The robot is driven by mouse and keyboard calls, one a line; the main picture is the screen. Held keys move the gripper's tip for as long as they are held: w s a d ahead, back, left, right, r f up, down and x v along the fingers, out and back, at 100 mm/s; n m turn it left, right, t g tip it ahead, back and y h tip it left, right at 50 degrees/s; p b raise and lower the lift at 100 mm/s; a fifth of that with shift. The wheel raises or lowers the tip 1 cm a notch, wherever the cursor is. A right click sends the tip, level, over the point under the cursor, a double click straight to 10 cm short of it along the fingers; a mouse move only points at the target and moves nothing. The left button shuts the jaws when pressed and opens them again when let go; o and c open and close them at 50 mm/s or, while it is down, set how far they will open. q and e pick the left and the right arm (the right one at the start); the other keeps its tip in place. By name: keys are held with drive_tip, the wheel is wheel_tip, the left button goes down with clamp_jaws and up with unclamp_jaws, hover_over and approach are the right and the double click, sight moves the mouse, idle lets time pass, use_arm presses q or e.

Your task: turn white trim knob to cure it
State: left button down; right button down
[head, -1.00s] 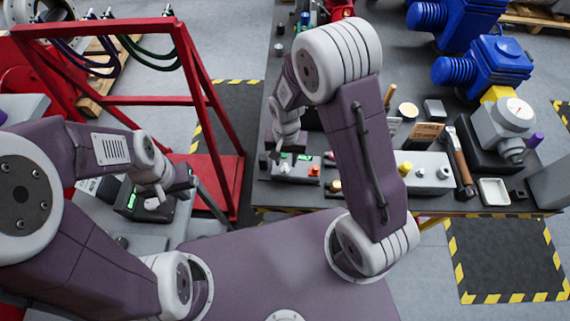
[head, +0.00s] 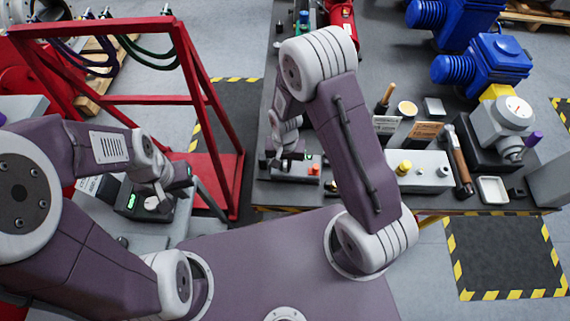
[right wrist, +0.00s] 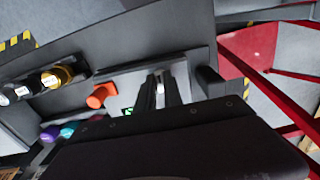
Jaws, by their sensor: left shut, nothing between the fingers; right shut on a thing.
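A grey box (head: 298,174) with a small green display and an orange-red knob (head: 313,169) sits at the table's front left. My right gripper (head: 283,164) is low over the left part of this box. In the right wrist view the right gripper (right wrist: 161,92) is shut, with a bit of the white trim knob (right wrist: 163,86) showing at its fingers; most of the knob is hidden. The orange-red knob (right wrist: 101,95) is left of the fingers there. My left gripper (head: 178,179) is shut and empty, beside a dark device (head: 130,200) with a green display.
A yellow knob (head: 404,167) stands on another grey box (head: 422,172) to the right. A hammer (head: 458,160), a white tray (head: 492,190) and a valve unit (head: 505,125) are farther right. A red frame (head: 208,105) stands left of the table.

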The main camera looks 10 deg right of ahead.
sight(285, 167)
drive_tip(key=shift+w+n, duration=0.1)
drive_tip(key=shift+n, duration=0.8)
idle(1.0)
drive_tip(key=c, duration=1.5)
unclamp_jaws()
drive_tip(key=shift+o, duration=0.2)
wheel_tip(285, 167, up, 9)
drive_tip(key=shift+b, duration=0.4)
